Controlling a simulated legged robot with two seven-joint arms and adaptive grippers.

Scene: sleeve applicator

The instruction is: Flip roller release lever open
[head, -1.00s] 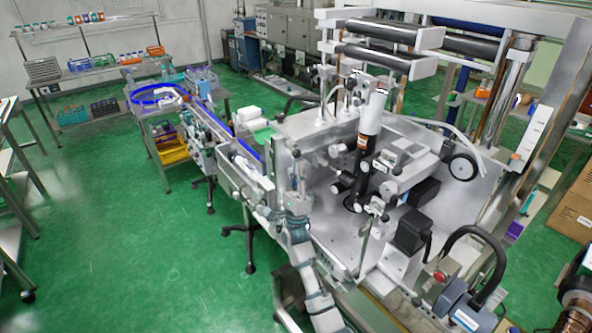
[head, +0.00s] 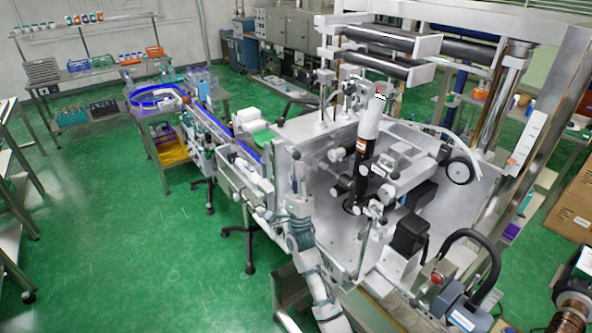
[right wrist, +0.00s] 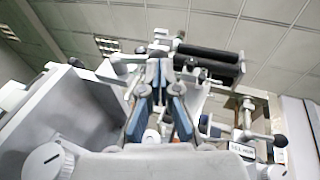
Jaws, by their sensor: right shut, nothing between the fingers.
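The sleeve applicator (head: 325,215) is a silver machine with several rollers, rods and knobs. My right gripper (head: 298,168) stands at its left front edge, with the arm coming up from the bottom. In the right wrist view the two blue-grey fingers (right wrist: 160,78) are together and empty, pointing up at the machine. I cannot tell for sure which part is the roller release lever. A rod with a black ball end (right wrist: 280,140) shows at the right there, near a small lettered plate (right wrist: 243,151). My left gripper is not in view.
Black rollers (head: 385,61) stretch across the machine's top. A conveyor (head: 225,135) runs off to the back left. A blue-grey device with a black handle (head: 465,305) stands at the lower right.

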